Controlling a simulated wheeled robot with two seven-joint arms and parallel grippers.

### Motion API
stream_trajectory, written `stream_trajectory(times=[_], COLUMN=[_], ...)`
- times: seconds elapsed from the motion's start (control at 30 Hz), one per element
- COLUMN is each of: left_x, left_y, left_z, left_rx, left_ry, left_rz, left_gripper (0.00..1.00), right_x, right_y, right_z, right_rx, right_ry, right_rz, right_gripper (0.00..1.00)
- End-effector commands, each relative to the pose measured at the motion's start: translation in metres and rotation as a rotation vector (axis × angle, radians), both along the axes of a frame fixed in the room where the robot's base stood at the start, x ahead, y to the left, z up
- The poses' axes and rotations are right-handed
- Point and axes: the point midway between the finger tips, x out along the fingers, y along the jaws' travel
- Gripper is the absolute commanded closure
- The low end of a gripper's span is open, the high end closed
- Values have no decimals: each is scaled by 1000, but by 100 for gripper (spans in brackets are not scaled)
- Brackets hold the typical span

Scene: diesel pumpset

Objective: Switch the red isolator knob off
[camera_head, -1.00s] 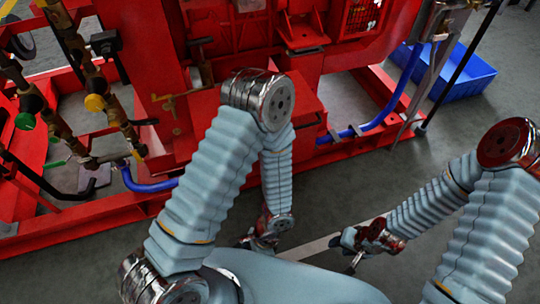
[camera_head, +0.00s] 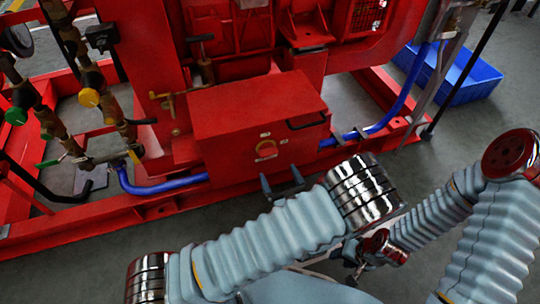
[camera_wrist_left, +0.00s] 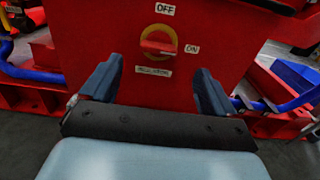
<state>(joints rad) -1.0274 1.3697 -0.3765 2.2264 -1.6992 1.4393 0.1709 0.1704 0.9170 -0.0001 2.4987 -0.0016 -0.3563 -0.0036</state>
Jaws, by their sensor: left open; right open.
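The red isolator knob (camera_head: 266,150) sits on a yellow disc on the front of a red box (camera_head: 230,115). In the left wrist view the knob (camera_wrist_left: 158,46) lies roughly level, with the ON label (camera_wrist_left: 192,49) to its right and the OFF label (camera_wrist_left: 165,9) above it. My left gripper (camera_head: 281,181) is open and empty, just in front of and below the knob; its fingers (camera_wrist_left: 157,82) stand wide to either side, apart from it. My right gripper (camera_head: 352,268) is open, low at the bottom centre, partly hidden.
Blue hoses (camera_head: 160,186) run along the red base frame (camera_head: 95,217) on both sides of the box. Brass valves with green and yellow caps (camera_head: 89,98) stand at left. A blue bin (camera_head: 465,80) lies on the floor at right. Floor in front is clear.

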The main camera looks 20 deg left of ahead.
Motion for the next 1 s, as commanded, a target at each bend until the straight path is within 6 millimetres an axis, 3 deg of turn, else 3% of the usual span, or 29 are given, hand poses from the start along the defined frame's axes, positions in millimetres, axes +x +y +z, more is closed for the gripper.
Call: stream_trajectory(times=[0.2,0.4,0.77,0.8,1.0], left_x=[41,64,70,70,70], left_y=[29,44,48,48,48], left_z=[0,-1,0,0,0], left_rx=[-1,-1,-1,-1,-1], left_ry=[-1,1,2,2,2], left_rz=[5,3,3,3,3], left_gripper=[11,11,11,12,43], right_x=[0,0,0,0,0], right_y=[0,0,0,0,0], right_z=[-1,-2,-2,-2,-2], right_rx=[0,0,0,0,0], right_ry=[0,0,0,0,0], right_rz=[0,0,0,0,0], right_gripper=[57,57,57,57,57])
